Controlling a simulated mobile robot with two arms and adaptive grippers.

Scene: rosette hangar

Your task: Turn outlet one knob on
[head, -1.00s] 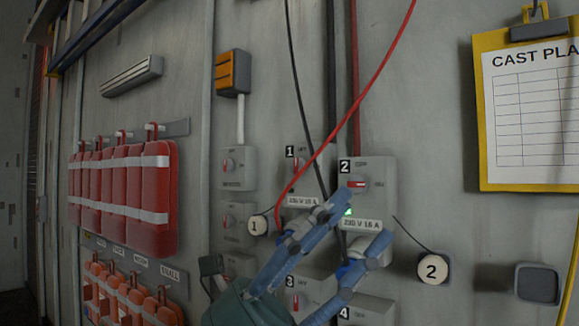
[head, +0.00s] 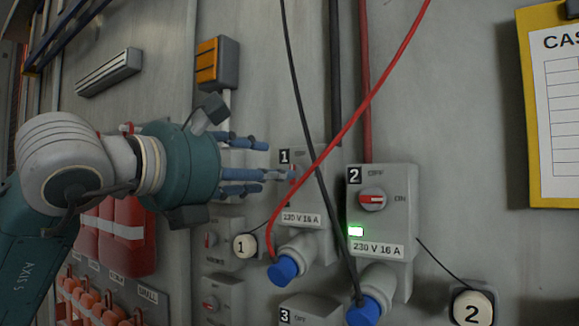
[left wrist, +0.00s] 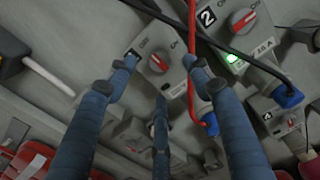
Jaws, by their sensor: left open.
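Outlet one (head: 288,215) is a grey wall box with a "1" tag and a blue plug (head: 286,270) below. Its red-and-white knob (left wrist: 158,62) shows in the left wrist view, its red bar lying toward the OFF mark; in the head view my fingers partly cover it. My left gripper (head: 272,168) reaches in from the left, its blue fingers spread in front of the outlet. In the left wrist view the open fingers (left wrist: 163,78) lie around the knob's image, with nothing between them. Contact cannot be told. My right gripper is out of view.
Outlet two (head: 400,230), with a lit green lamp and its knob toward ON, stands just right. A red cable (head: 345,135) and a black cable (head: 303,100) hang across outlet one's right side. Red packs (head: 115,240) hang at lower left.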

